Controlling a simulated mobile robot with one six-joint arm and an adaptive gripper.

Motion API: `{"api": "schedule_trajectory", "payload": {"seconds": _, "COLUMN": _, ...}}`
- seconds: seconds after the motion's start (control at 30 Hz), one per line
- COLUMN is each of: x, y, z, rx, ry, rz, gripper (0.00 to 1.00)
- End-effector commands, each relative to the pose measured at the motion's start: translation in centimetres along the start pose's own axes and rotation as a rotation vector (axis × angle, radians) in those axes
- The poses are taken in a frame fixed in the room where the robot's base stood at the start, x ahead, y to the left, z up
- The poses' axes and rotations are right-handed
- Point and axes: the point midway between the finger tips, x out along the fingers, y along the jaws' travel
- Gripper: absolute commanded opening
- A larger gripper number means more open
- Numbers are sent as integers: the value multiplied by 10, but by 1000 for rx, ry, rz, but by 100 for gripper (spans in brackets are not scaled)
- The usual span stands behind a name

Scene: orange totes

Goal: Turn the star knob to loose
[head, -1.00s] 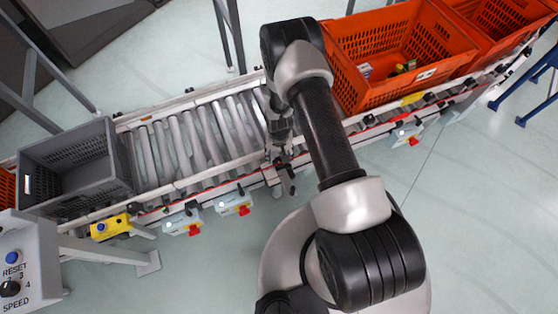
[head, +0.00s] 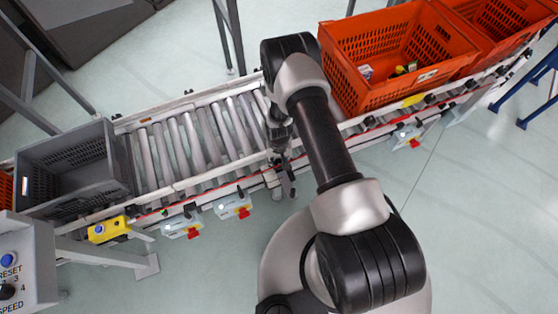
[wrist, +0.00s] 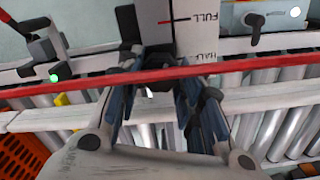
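My gripper (wrist: 160,70) reaches down to the near rail of the roller conveyor. In the wrist view its two dark fingers stand apart with a gap between them. A small dark piece shows in that gap; I cannot tell whether it is the star knob or whether the fingers touch it. In the head view my gripper (head: 280,160) is at the rail just left of my forearm, and no star knob can be made out there. A white plate (wrist: 205,38) marked FULL and HALF, with a red line, stands just beyond the fingers.
A red strip (wrist: 250,68) crosses the wrist view along the rail. A black lever (wrist: 255,22) is at upper right. The head view shows a grey tote (head: 75,172) at left, an orange tote (head: 385,95) at right, a yellow box (head: 108,229), and bare rollers (head: 190,143).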

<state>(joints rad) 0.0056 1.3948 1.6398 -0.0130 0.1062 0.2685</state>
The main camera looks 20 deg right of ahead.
Motion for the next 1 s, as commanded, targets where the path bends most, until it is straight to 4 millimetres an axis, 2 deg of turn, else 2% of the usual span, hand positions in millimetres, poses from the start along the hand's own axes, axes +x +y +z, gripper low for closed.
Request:
{"api": "schedule_trajectory", "payload": {"seconds": 0.3, "x": 0, "y": 0, "z": 0, "rx": 1, "ry": 0, "rz": 0, "gripper": 10}}
{"api": "schedule_trajectory", "payload": {"seconds": 0.67, "x": 1, "y": 0, "z": 0, "rx": -71, "ry": -1, "rz": 0, "gripper": 10}}
{"api": "schedule_trajectory", "payload": {"seconds": 1.0, "x": 1, "y": 0, "z": 0, "rx": -335, "ry": -1, "rz": -1, "gripper": 10}}
